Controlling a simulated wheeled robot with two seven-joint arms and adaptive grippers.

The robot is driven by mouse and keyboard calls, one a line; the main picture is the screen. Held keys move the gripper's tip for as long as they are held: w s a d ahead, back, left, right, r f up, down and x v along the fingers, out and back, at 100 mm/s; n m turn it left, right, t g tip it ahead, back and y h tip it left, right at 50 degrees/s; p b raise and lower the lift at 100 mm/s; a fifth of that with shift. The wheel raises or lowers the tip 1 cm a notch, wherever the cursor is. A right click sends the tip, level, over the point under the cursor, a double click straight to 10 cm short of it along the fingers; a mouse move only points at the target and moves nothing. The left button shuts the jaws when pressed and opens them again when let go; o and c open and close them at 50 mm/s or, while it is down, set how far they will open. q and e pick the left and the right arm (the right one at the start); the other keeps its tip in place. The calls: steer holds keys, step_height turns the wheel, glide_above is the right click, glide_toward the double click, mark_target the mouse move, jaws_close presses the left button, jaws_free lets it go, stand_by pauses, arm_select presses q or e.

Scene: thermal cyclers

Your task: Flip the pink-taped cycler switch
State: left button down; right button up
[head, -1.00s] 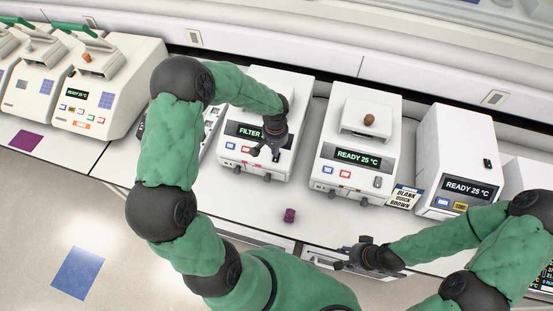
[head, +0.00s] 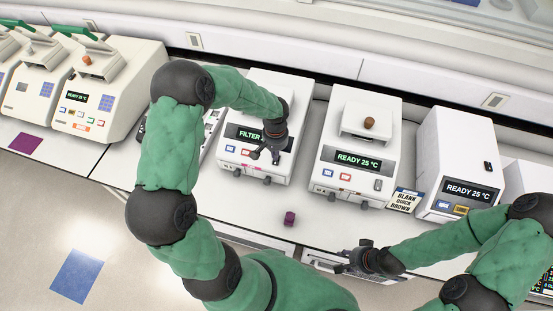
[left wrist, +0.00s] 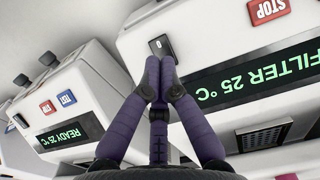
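The white cycler with the FILTER display (head: 262,95) stands left of the middle in the head view, with a small pink strip (head: 248,164) low on its front. Its green FILTER 25 °C display (left wrist: 262,75) is upside down in the left wrist view. A dark rocker switch (left wrist: 160,45) shows on its panel there. My left gripper (head: 264,156) is in front of this cycler. In the left wrist view its purple fingertips (left wrist: 159,66) are together and empty, just below the switch; contact cannot be told. My right gripper (head: 343,262) hangs near the bench's front edge; its fingers are unclear.
A READY 25 °C cycler (head: 357,140) stands to the right, with a BLANK QUICK BROWN card (head: 404,200) beside it and another READY unit (head: 456,160) beyond. A small purple block (head: 290,218) lies on the bench in front. More cyclers (head: 110,90) stand at left.

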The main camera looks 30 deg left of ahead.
mark_target(276, 162)
arm_select(q)
steer(key=shift+d+f+b, duration=0.1)
steer(key=shift+f+b, duration=1.3)
steer(key=shift+f, duration=0.1)
stand_by(1.2)
steer(key=shift+r, duration=0.15)
steer(key=shift+r+p, duration=0.55)
steer(key=shift+r, duration=0.2)
step_height(276, 162, up, 5)
steer(key=p, duration=0.2)
steer(key=shift+r+p, duration=0.15)
steer(key=shift+p, duration=0.25)
